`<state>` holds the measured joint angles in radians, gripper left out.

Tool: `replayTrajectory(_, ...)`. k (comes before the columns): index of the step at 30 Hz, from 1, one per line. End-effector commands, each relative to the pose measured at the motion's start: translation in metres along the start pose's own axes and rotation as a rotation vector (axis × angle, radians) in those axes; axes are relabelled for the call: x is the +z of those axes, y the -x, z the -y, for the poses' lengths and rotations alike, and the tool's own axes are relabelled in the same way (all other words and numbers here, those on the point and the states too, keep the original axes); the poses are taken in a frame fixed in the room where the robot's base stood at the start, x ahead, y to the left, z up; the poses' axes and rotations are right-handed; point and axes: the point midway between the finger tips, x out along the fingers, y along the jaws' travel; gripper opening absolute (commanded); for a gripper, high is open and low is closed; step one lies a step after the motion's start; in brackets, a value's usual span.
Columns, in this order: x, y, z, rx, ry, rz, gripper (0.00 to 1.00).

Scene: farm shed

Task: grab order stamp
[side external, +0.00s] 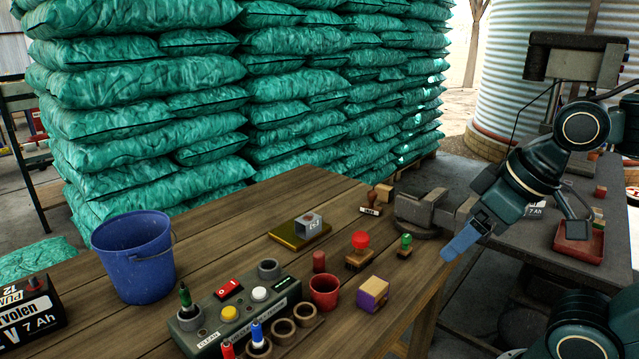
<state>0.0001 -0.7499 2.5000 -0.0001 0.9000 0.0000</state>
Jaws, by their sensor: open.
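Three stamps are on the wooden table (215,240). One has a red round knob (360,241) on a wooden block, near the middle. A smaller one has a green knob (405,242), to its right. A wooden-handled stamp (372,199) lies tilted further back, with a pale label too small to read. I cannot tell which one is the order stamp. My gripper (462,243), with blue fingers, is over the table's right edge, right of the green stamp and apart from all three. It is open, and nothing shows between its fingers.
A grey vise (425,208) stands close behind my gripper. A red cup (324,291), a purple-sided wooden block (372,293), a button box (235,308) and a gold plate with a grey cube (309,223) are near the stamps. A blue bucket (133,258) stands left.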

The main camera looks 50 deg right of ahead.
Motion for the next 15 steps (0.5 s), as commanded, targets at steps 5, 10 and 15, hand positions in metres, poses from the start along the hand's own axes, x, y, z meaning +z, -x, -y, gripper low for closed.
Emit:
replayTrajectory(5,0.000,0.000,0.000,0.000,0.000,0.000,0.82)
replayTrajectory(10,-0.001,0.000,0.000,0.001,-0.003,0.000,0.82)
replayTrajectory(15,-0.011,0.001,-0.004,0.013,-0.031,0.006,0.82)
